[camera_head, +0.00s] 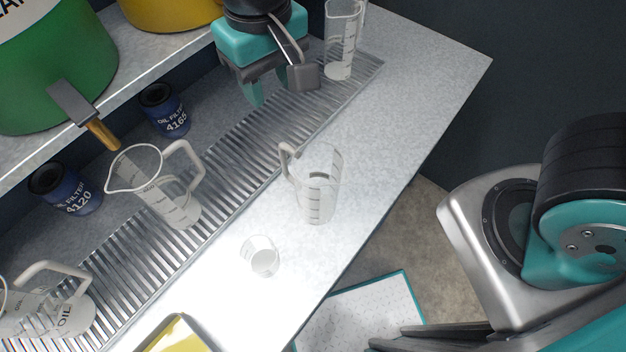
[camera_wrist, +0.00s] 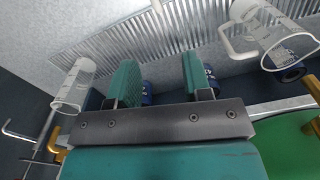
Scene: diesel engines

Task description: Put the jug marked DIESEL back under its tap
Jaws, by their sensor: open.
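Several clear jugs with pale handles are in the head view. One jug (camera_head: 318,190) stands on the bare counter in front of the grating. One jug (camera_head: 165,190) stands on the grating (camera_head: 232,150) near the green tank, and another (camera_head: 341,45) stands near the grating's far end. A jug (camera_head: 60,308) at lower left shows the letters OIL. I cannot read DIESEL on any jug. My gripper (camera_head: 280,90) is open and empty over the far part of the grating. Its fingers (camera_wrist: 160,82) show apart in the wrist view, with a jug (camera_wrist: 74,86) to the left.
A green tank (camera_head: 60,70) with a brass tap (camera_head: 102,134) and a yellow tank (camera_head: 170,12) stand on the shelf. Blue oil filters (camera_head: 65,190) (camera_head: 165,110) sit beneath. A small clear cup (camera_head: 262,257) and a yellow tray (camera_head: 178,336) are on the counter. Its right part is clear.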

